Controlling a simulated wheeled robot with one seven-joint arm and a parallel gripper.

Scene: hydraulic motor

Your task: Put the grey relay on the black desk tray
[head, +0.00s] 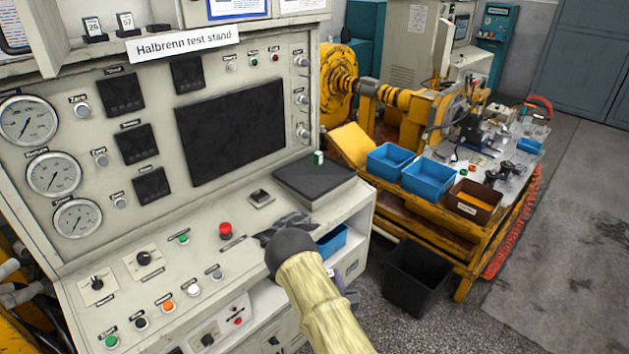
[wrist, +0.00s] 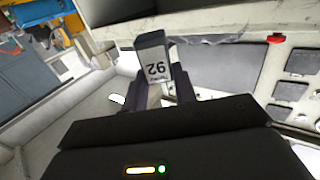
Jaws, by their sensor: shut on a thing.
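The grey relay (wrist: 153,66), a small block with a pale label reading "92" upside down, shows in the wrist view between my fingers. My gripper (wrist: 156,88) is shut on it. In the head view my gripper (head: 272,234) is above the front of the test stand's sloping desk, near the red button; I cannot make out the relay there. The black desk tray (head: 312,184) lies flat on the desk, farther back and to the right of my gripper. A small white and green block (head: 319,158) stands on the tray's back part.
A red mushroom button (head: 225,231) and several small buttons line the desk. A small dark square fitting (head: 260,198) sits left of the tray. A yellow cart (head: 455,238) with blue bins stands to the right. Most of the tray top is clear.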

